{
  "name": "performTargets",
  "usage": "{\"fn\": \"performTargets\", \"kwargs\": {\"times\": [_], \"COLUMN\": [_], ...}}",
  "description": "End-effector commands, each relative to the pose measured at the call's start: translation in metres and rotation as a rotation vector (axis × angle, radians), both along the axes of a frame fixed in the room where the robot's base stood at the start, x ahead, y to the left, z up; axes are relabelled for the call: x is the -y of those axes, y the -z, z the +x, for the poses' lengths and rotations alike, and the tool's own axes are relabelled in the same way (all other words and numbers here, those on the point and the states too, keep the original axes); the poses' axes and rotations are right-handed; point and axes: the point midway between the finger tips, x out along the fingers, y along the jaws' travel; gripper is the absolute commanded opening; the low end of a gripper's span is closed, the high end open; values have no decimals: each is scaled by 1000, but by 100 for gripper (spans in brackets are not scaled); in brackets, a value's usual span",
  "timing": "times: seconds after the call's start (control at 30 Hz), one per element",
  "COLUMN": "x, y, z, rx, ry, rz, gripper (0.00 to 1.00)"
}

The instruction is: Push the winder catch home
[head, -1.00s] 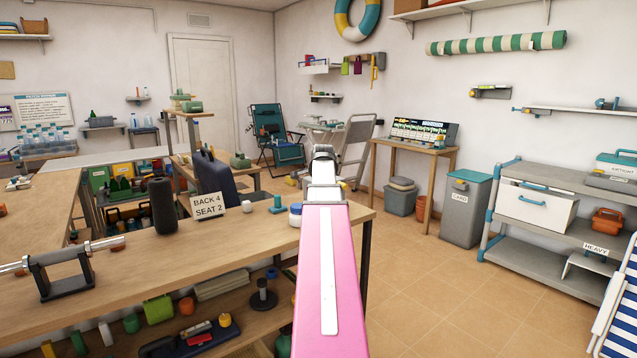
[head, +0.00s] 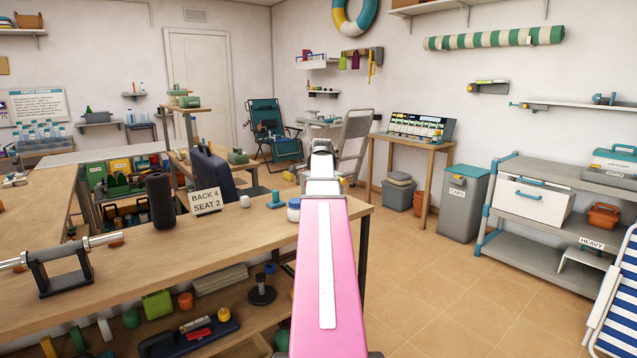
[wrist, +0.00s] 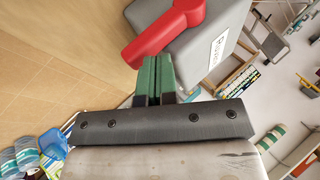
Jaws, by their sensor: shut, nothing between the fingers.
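In the wrist view my gripper (wrist: 158,80) has its green fingers closed together with nothing between them. A red lever (wrist: 165,33) with a round end lies across a grey housing (wrist: 208,40) just beyond the fingertips. The lever end is close to the fingertips; I cannot tell whether they touch. I cannot tell whether this lever is the winder catch. In the head view my pink arm reaches forward and hides the fingers, the lever and the housing.
A wooden bench (head: 130,242) with a "BACK 4 SEAT 2" sign (head: 205,200) stands left of my arm. A grey bin (head: 464,205) and a grey shelf unit (head: 545,258) stand to the right. Tiled floor (head: 440,290) is clear between the bench and the shelf unit.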

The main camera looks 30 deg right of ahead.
Motion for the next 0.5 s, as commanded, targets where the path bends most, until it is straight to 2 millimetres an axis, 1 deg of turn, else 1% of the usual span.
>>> {"fn": "performTargets", "kwargs": {"times": [0.17,0.3,0.5], "x": [7,-3,-13], "y": [-32,-52,-79], "z": [7,-14,-36], "rx": [5,5,5], "ry": [-4,-4,-4], "rz": [-2,-2,-2], "gripper": [0,0,0]}}
